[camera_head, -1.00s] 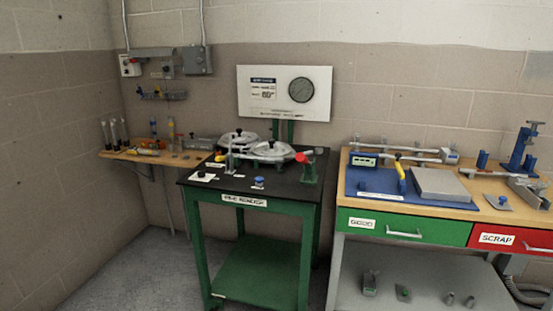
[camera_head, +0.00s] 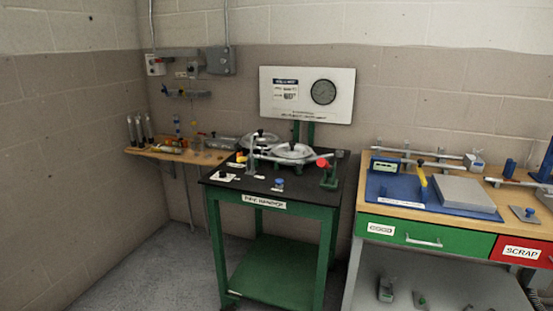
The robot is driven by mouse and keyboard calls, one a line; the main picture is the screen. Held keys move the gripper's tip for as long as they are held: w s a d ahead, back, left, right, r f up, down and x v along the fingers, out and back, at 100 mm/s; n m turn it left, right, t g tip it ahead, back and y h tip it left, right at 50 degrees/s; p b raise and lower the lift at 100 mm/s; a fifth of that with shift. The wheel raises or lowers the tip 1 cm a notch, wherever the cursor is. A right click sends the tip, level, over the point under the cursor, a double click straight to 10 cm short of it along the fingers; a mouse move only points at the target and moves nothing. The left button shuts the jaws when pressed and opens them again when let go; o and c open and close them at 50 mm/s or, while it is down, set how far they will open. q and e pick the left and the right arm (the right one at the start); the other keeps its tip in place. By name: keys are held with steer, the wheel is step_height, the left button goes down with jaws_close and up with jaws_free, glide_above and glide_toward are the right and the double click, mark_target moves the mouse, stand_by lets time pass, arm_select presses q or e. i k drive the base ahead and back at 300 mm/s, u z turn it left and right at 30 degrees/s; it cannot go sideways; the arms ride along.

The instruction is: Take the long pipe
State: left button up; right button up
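A long thin grey rod (camera_head: 425,154), which looks like a long pipe, lies along the back of the wooden workbench at the right, behind the blue mat (camera_head: 450,205). A white-grey box is at its right end. Another pale bar crosses the round metal fittings (camera_head: 292,152) on the black-topped green table (camera_head: 320,192) in the middle; I cannot tell whether it is a separate pipe. Neither of my grippers shows in the head view.
A wooden shelf (camera_head: 150,153) with upright tubes and small parts is at the left wall. The workbench has a green drawer (camera_head: 460,240) and a red SCRAP drawer (camera_head: 522,252). A gauge board (camera_head: 300,93) stands behind the green table. Floor at the lower left is bare.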

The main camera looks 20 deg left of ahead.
mark_target(271, 159)
steer(key=u, duration=1.5)
steer(key=i, duration=2.1)
steer(key=u, duration=0.95)
steer(key=i, duration=1.2)
steer(key=z, duration=2.7)
